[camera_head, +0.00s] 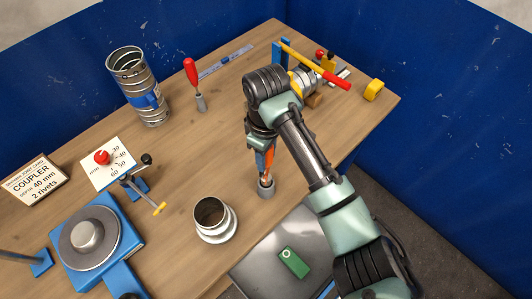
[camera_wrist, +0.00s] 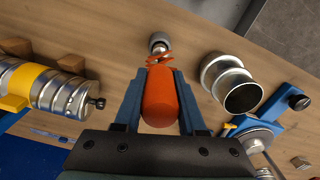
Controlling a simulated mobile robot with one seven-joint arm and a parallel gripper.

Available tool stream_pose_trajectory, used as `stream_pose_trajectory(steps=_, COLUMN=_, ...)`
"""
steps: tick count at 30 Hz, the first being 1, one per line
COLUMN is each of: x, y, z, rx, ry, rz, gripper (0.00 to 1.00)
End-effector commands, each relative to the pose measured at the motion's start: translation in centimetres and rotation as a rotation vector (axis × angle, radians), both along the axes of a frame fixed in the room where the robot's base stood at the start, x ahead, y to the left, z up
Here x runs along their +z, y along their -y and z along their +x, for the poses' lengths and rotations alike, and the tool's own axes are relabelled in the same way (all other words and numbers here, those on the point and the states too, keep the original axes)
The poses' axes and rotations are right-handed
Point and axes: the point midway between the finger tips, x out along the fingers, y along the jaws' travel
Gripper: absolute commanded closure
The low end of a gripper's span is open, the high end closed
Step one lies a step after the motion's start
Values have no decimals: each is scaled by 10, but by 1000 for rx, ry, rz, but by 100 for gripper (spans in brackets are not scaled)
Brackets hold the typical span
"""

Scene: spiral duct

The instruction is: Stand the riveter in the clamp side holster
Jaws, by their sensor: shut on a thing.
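My gripper (camera_wrist: 160,88) is shut on the riveter (camera_wrist: 160,104), with a finger on each side of its orange handle. In the head view the riveter (camera_head: 266,158) hangs below my wrist, metal end down, over a small grey holster (camera_head: 266,190). The grey holster also shows in the wrist view (camera_wrist: 157,40), in line with the metal end. I cannot tell whether the metal end is inside it or just above. A second grey holster (camera_head: 201,103) further back holds an upright red-handled tool (camera_head: 190,72). The clamp (camera_head: 298,82) at the right, with a yellow band, is partly hidden by my arm.
A silver duct coupler (camera_head: 215,222) stands just left of the near holster. A tall spiral duct (camera_head: 140,90) stands at back left. A blue turntable device (camera_head: 90,240) is at front left. A red-and-yellow lever (camera_head: 315,65) reaches over the clamp. A grey mat holds a green box (camera_head: 294,262).

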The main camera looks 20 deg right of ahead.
Motion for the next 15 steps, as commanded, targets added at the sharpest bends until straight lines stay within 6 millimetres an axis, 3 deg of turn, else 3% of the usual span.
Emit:
stream_pose_trajectory(steps=6, x=-5, y=0, z=0, rx=0, ry=2, rz=-1, gripper=100)
stream_pose_trajectory(steps=7, x=-4, y=0, z=0, rx=0, ry=2, rz=-1, gripper=55)
stream_pose_trajectory(steps=12, x=-4, y=0, z=0, rx=0, ry=1, rz=-1, gripper=25)
stream_pose_trajectory(steps=15, x=-4, y=0, z=0, rx=0, ry=1, rz=-1, gripper=25)
